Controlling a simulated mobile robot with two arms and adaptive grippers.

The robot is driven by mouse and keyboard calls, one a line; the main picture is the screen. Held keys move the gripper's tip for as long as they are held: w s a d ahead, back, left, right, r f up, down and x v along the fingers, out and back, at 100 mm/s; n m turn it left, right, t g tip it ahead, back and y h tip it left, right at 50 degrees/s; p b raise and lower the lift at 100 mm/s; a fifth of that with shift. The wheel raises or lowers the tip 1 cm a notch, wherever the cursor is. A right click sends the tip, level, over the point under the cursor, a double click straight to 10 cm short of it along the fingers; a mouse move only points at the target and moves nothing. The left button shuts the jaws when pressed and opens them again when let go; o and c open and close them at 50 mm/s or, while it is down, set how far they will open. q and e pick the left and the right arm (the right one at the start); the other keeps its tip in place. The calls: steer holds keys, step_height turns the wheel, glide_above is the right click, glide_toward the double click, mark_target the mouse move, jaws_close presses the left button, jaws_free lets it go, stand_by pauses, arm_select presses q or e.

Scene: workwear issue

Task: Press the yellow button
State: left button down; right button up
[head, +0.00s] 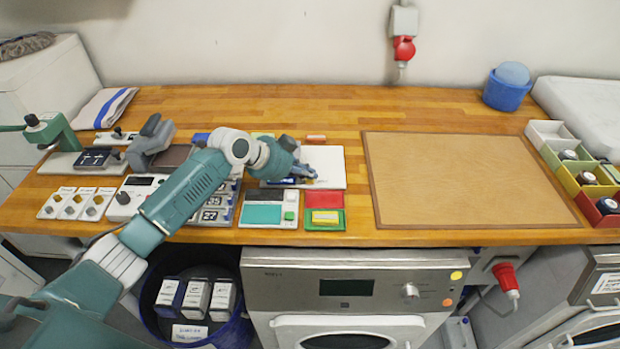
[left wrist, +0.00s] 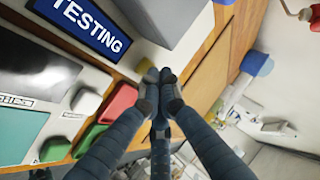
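My left gripper (head: 306,176) is just above and behind this panel. In the left wrist view its fingertips (left wrist: 160,82) meet, with nothing visible between them. My right gripper is out of view.
A blue TESTING sign (left wrist: 84,22) stands close to the left gripper. Several switch and knob panels (head: 77,203) sit at the left of the bench. A framed tan board (head: 465,180) is clear. Coloured bins (head: 565,178) stand at the right.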

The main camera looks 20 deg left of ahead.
mark_target(308, 181)
arm_select(q)
steer(key=shift+f, duration=0.1)
steer(key=shift+r+p, duration=0.7)
steer(key=shift+r, duration=0.2)
step_height(308, 181, up, 5)
steer(key=p, duration=0.4)
steer(key=shift+r, duration=0.1)
stand_by(0.6)
